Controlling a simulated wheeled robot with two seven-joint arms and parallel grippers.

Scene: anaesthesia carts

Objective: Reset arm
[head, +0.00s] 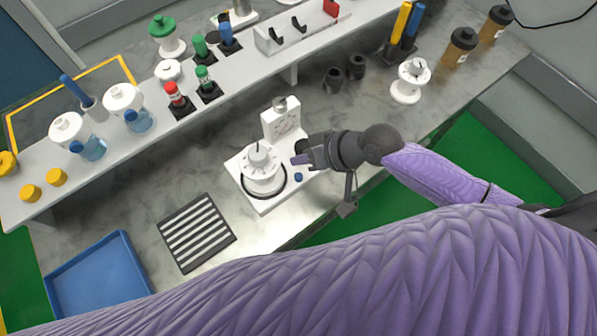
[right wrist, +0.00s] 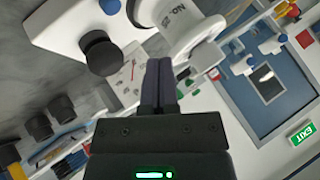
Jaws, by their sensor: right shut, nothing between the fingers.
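My right gripper (head: 303,159) is in the middle of the head view, its fingertips beside a white dial unit (head: 262,170) on a white base plate (head: 247,190). It is shut with nothing in it. In the right wrist view the closed fingers (right wrist: 158,75) point at the white dial body (right wrist: 190,25). A black knob (right wrist: 101,52) and a blue button (right wrist: 110,6) show beside it. I cannot tell whether the fingertips touch the unit. A large purple-sleeved arm part of mine crosses the bottom of the head view. My left gripper is not in view.
A blue tray (head: 98,282) and a black-and-white striped mat (head: 197,232) lie on the counter's left part. A raised shelf (head: 150,137) at the back bears bottles and canisters. Another white dial unit (head: 408,84) and two brown bottles (head: 459,46) stand toward the upper right.

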